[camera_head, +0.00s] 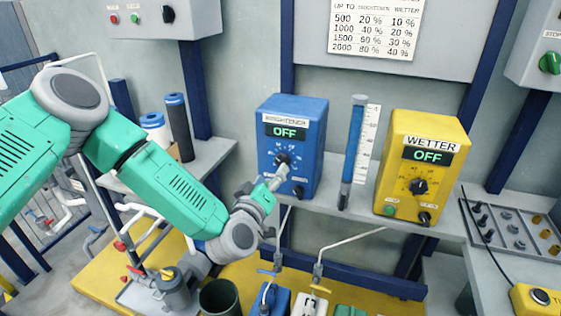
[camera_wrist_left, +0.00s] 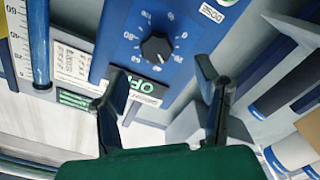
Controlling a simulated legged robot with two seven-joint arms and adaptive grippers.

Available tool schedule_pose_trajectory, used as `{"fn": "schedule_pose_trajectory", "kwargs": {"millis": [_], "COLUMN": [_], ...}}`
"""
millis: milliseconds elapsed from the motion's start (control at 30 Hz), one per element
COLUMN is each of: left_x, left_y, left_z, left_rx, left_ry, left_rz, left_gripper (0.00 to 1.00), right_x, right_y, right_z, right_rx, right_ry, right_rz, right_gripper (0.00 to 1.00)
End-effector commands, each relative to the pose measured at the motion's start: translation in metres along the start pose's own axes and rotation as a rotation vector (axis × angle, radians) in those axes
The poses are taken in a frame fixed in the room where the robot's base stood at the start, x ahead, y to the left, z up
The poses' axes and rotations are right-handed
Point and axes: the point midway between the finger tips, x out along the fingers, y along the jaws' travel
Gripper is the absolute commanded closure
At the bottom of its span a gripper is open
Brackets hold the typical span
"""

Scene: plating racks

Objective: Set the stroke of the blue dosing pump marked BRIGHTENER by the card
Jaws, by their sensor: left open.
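The blue dosing pump (camera_head: 313,140) marked BRIGHTENER stands on the grey shelf, its display reading OFF. Its black stroke dial (camera_head: 283,159) is on the front, ringed by numbers. In the left wrist view the pump appears upside down, with the dial (camera_wrist_left: 156,47) beyond the fingers. My left gripper (camera_head: 277,178) is at the pump's front, just below the dial. It is open and empty, one finger on each side of the dial in the wrist view, apparently short of it. The card (camera_head: 376,28) lists BRIGHTENER 20, 40, 60, 80 % for up to 500, 1000, 1500, 2000.
A blue tube with a scale (camera_head: 355,140) stands right of the blue pump. The yellow WETTER pump (camera_head: 440,170), also reading OFF, is further right. A grey tray of fittings (camera_head: 510,232) lies at the right. Pipes and valves (camera_head: 318,275) stand below the shelf.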

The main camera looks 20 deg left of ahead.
Motion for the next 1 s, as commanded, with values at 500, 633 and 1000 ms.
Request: {"fn": "schedule_pose_trajectory", "kwargs": {"millis": [500, 633, 1000], "left_x": [0.068, 0.069, 0.069], "left_y": [-0.003, -0.002, -0.001], "left_z": [-0.001, -0.001, 0.000], "left_rx": [-0.004, -0.002, -0.001], "left_ry": [-0.001, -0.002, -0.003], "left_rz": [0.000, 0.000, 0.000], "left_gripper": [0.43, 0.43, 0.93], "right_x": [0.001, 0.001, 0.001], "right_y": [0.000, 0.000, 0.000], "right_z": [-0.001, -0.001, -0.001], "right_rx": [0.001, 0.001, 0.001], "right_ry": [0.001, 0.001, 0.001], "right_rz": [0.001, 0.000, 0.001], "right_gripper": [0.60, 0.60, 0.60]}}
